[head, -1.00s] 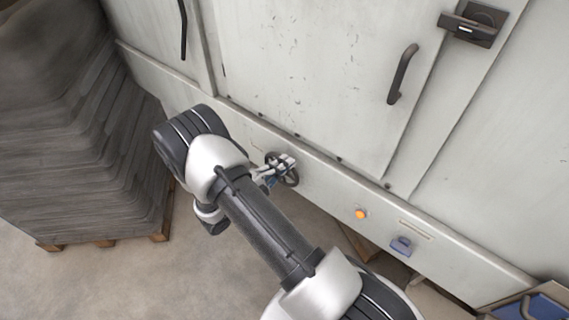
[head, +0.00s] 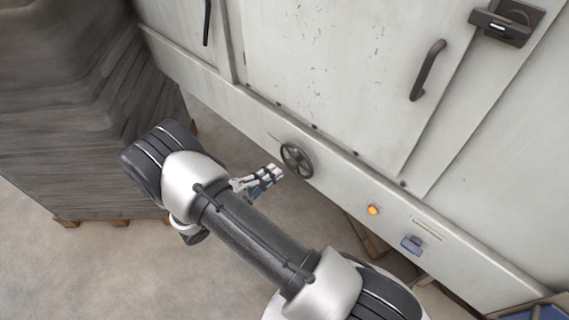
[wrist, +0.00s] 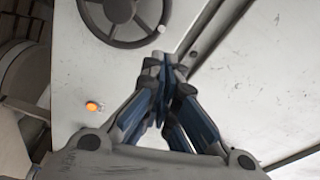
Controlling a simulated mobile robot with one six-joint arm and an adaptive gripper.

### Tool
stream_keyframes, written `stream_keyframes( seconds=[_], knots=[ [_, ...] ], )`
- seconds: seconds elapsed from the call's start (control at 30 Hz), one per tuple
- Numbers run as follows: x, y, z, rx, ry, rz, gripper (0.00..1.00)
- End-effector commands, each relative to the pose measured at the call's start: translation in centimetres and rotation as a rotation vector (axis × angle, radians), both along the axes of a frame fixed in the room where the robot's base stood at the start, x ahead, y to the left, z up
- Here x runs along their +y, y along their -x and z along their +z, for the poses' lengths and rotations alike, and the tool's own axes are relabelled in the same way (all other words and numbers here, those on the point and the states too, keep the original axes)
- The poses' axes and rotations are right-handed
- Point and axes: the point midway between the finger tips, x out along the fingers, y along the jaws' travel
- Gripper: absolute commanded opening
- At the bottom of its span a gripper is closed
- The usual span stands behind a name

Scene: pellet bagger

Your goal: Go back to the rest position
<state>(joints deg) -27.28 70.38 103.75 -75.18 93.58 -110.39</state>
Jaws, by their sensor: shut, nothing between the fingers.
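My gripper (head: 277,172) is at the end of my arm, in front of the machine's lower panel in the head view. Its fingertips are together and empty, just left of and below a dark spoked handwheel (head: 296,159). In the wrist view my gripper (wrist: 165,62) points toward the panel, and the handwheel (wrist: 121,17) is at the top, a little left of the fingertips. The fingers appear apart from the wheel.
The white machine (head: 330,80) has a door handle (head: 428,70) and a dark latch (head: 507,22). An orange button (head: 373,210) and a blue-grey part (head: 411,244) are on its lower panel. A stack of grey sheets (head: 70,120) stands at left. Bare floor (head: 95,265) lies in front.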

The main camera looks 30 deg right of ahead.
Motion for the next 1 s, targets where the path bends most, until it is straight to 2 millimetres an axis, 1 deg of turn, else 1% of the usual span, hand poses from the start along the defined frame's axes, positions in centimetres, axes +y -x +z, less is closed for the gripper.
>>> stream_keyframes(
  seconds=[0.03, 0.2, 0.43, 0.53, 0.67, 0.73, 0.8, 1.0],
  knots=[
    [0.7, 0.1, 0.0, -0.001, 0.0, 0.002, 0.0],
    [1.5, 0.3, 0.0, -0.001, 0.0, -0.001, 0.0],
    [1.5, 0.4, 0.1, -0.009, -0.005, -0.007, 0.0],
    [1.1, 0.5, 1.1, -0.069, -0.044, -0.041, 0.0],
    [0.0, 1.6, 3.9, -0.257, -0.156, -0.154, 0.0],
    [-0.7, 2.6, 5.6, -0.396, -0.232, -0.239, 0.0],
    [-1.3, 3.8, 7.2, -0.542, -0.303, -0.33, 0.0],
    [-2.3, 7.7, 10.9, -0.963, -0.472, -0.608, 0.0]
  ],
)
